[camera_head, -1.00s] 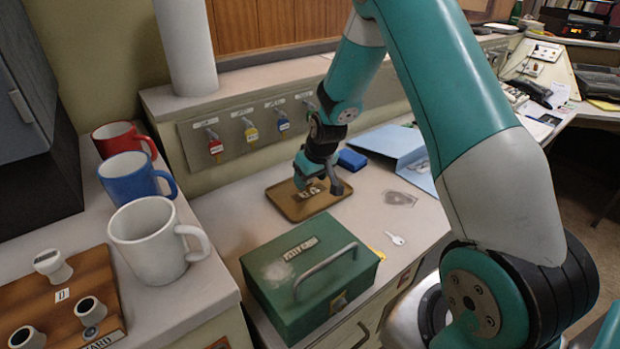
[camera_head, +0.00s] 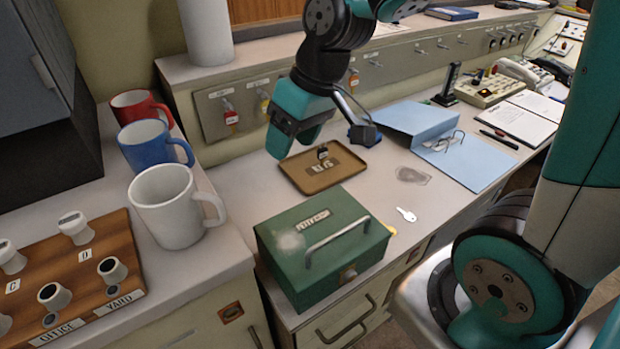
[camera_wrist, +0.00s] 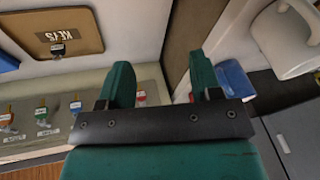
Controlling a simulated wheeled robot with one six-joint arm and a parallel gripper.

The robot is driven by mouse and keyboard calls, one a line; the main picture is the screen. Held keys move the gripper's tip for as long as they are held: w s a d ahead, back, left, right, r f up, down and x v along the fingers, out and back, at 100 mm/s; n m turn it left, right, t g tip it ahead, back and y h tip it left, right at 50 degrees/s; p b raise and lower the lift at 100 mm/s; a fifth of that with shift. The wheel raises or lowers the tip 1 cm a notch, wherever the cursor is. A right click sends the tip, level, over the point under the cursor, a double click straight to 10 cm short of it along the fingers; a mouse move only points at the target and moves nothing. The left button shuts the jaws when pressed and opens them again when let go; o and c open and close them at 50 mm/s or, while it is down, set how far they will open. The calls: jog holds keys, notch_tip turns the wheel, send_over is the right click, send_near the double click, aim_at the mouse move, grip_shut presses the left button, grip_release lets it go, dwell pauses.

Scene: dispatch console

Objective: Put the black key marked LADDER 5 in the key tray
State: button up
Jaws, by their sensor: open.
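The brown key tray (camera_head: 345,178) lies on the lower counter behind the green box, with a pale label on its floor. A small black-tagged key (camera_head: 322,153) rests in the tray near its back edge; its marking is too small to read. In the wrist view the tray (camera_wrist: 20,24) is at the upper left and the black key (camera_wrist: 57,49) lies in it beside the lettering. My gripper (camera_head: 290,142) is raised above and left of the tray, apart from the key. In the wrist view my gripper (camera_wrist: 160,82) has its fingers spread with nothing between them.
Coloured keys, including a red one (camera_head: 231,117), hang on the hook panel behind. The green box (camera_head: 290,240) stands in front of the tray. Mugs, including a white one (camera_head: 168,215), stand at left.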

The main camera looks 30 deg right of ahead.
jog(key=s+a+r+n+g+y, duration=0.1)
jog(key=s+a+r+n, duration=0.15)
jog(key=s, duration=0.45)
jog(key=s+a+r+n+g, duration=0.1)
jog(key=s+a, duration=0.3)
jog(key=s, duration=0.3)
notch_tip(320, 180, up, 6)
jog(key=p, duration=0.6)
jog(key=shift+d, duration=0.15)
jog(key=shift+m, duration=0.25)
